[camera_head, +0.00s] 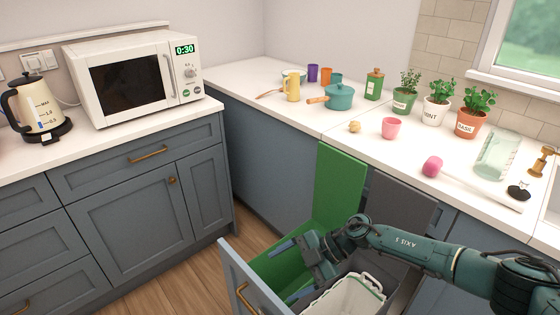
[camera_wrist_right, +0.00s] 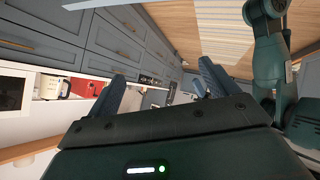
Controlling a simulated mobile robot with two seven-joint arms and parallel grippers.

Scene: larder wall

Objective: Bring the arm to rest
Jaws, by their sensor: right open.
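My right arm (camera_head: 420,250) reaches in from the lower right of the head view, over a pulled-out drawer (camera_head: 240,275). My right gripper (camera_head: 280,274) is open, its two blue-grey fingers pointing left over the green bin (camera_head: 268,262) in the drawer. Nothing shows between the fingers. In the right wrist view the gripper (camera_wrist_right: 160,82) has its fingers spread apart, with cabinets and counter tilted behind. I cannot tell whether the fingers touch the bin. My left gripper does not show in the head view.
A white-lined bin (camera_head: 350,300) sits close below the right wrist. A green lid (camera_head: 340,185) and a dark grey lid (camera_head: 400,200) stand upright behind. Floor at left is clear.

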